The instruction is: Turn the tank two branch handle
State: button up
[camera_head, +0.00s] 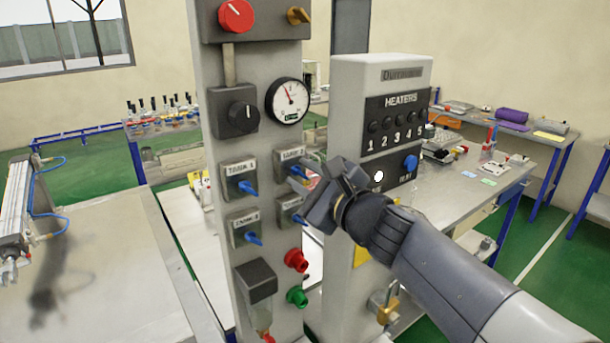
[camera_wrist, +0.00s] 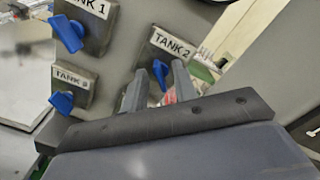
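The tank two branch handle is a blue lever (camera_wrist: 160,72) on a grey block labelled TANK 2 (camera_wrist: 172,42). In the head view its block (camera_head: 288,158) is in the upper right of the valve group, and my gripper partly hides the handle. My gripper (camera_head: 302,175) reaches in from the right. In the wrist view, its two fingers (camera_wrist: 159,85) are apart, one on each side of the blue lever. Small gaps seem to show between fingers and lever; contact cannot be told. The lever slants down to the right.
Blue handles of TANK 1 (camera_wrist: 68,34) and TANK 3 (camera_wrist: 62,102) are to the left in the wrist view. Red (camera_head: 296,260) and green (camera_head: 297,297) fittings sit lower on the column. The HEATERS cabinet (camera_head: 380,75) stands close behind my arm, at right.

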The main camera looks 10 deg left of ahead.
jog(key=shift+c, duration=0.6)
grip_shut()
jog(key=m, duration=0.7)
jog(key=shift+m, duration=0.3)
jog(key=m+p, duration=0.1)
jog(key=m, duration=0.4)
jog(key=m+p, duration=0.2)
jog(key=m, duration=0.3)
